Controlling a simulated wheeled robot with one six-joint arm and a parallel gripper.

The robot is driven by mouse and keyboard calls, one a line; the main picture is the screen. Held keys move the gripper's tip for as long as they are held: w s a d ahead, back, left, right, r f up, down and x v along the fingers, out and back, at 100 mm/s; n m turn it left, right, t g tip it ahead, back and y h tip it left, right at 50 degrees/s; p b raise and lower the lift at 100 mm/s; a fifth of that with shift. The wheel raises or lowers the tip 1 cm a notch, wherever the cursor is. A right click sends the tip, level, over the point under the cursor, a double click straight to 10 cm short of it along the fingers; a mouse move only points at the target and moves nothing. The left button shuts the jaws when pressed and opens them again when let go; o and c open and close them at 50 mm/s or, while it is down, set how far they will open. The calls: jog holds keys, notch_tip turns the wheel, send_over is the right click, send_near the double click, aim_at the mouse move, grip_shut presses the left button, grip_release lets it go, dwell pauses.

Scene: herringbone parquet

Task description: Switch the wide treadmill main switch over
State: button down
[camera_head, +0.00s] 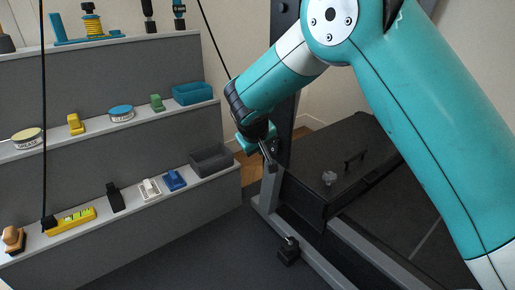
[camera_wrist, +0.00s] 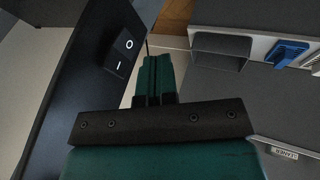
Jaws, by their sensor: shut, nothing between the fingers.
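The main switch (camera_wrist: 124,54) is a black rocker marked O and I in white, set in a dark panel (camera_wrist: 85,70) in the wrist view. I cannot tell which side of the rocker is pressed in. My gripper (camera_wrist: 153,72) is shut and empty, its teal fingers just right of the switch and apart from it in the picture. In the head view my gripper (camera_head: 268,156) hangs in front of the treadmill's dark upright (camera_head: 286,125). The switch is not discernible there. The treadmill (camera_head: 318,200) has a dark body and grey frame.
A grey stepped shelf (camera_head: 135,225) stands on the left with several small items, among them a grey bin (camera_head: 211,160) and a teal bin (camera_head: 192,93). The grey bin (camera_wrist: 220,52) and a blue item (camera_wrist: 287,53) also show in the wrist view. A small black block (camera_head: 288,252) is low by the frame.

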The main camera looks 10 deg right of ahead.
aim_at(273, 146)
jog(key=d, duration=0.1)
jog(key=w+d+f+b, duration=0.1)
jog(key=d+b, duration=0.1)
jog(key=shift+w+d+f, duration=0.15)
jog(key=shift+w+d, duration=0.2)
jog(key=shift+d, duration=0.05)
jog(key=shift+p, duration=0.5)
jog(key=shift+d+f+h, duration=0.1)
jog(key=shift+d+h, duration=0.05)
jog(key=shift+h, duration=0.15)
jog(key=shift+w, duration=0.1)
jog(key=shift+r+p, duration=0.85)
jog(key=shift+p, duration=0.1)
